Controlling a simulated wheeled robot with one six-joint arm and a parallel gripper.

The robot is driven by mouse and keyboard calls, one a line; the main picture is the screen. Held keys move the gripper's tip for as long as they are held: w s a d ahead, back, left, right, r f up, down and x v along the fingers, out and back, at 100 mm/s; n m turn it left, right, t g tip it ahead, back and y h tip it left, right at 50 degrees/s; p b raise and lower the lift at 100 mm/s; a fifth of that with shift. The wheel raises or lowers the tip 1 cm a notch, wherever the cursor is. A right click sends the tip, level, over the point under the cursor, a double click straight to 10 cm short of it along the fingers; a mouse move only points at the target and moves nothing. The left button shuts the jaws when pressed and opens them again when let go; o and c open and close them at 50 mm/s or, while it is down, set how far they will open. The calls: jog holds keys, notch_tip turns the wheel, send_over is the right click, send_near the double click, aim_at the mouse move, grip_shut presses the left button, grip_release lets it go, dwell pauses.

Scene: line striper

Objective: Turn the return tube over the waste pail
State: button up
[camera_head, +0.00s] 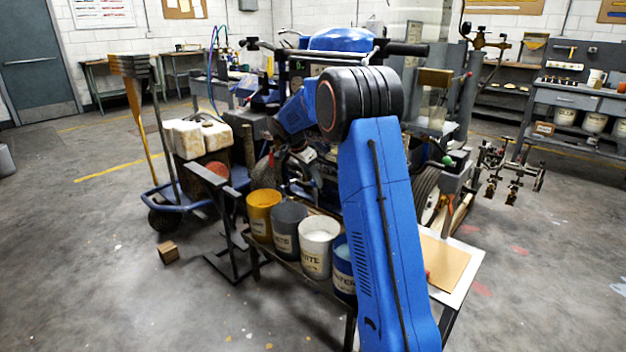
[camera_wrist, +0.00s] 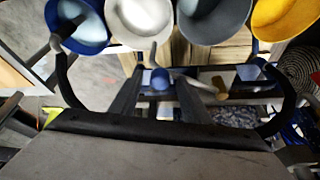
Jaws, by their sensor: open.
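Four pails stand in a row on a low bench: a yellow pail (camera_head: 262,213), a grey pail (camera_head: 287,228), a white pail (camera_head: 318,245) and a blue pail (camera_head: 344,270) reading roughly "WATER". I cannot read which is the waste pail. In the wrist view their mouths line the top edge. My gripper (camera_wrist: 158,95) is open, its two dark fingers apart below the white pail (camera_wrist: 140,18) and grey pail (camera_wrist: 213,18). A small blue knob (camera_wrist: 160,78) shows between the fingertips; contact is unclear. I cannot identify the return tube for certain. My forearm partly hides the striper (camera_head: 342,42).
A blue hand truck (camera_head: 180,196) with pale jugs (camera_head: 196,138) stands left of the pails. A wooden block (camera_head: 168,251) lies on the floor. A tan board (camera_head: 444,262) lies on the bench at right. The left floor is mostly clear.

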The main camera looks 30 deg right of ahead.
grip_shut()
jog(key=shift+a, duration=0.1)
jog(key=w+a+m+g+y, duration=0.2)
jog(key=w+a+m+g, duration=0.2)
jog(key=w+a+m, duration=0.5)
jog(key=shift+a+m, duration=0.3)
jog(key=shift+m, duration=1.2)
jog(key=shift+w, duration=0.15)
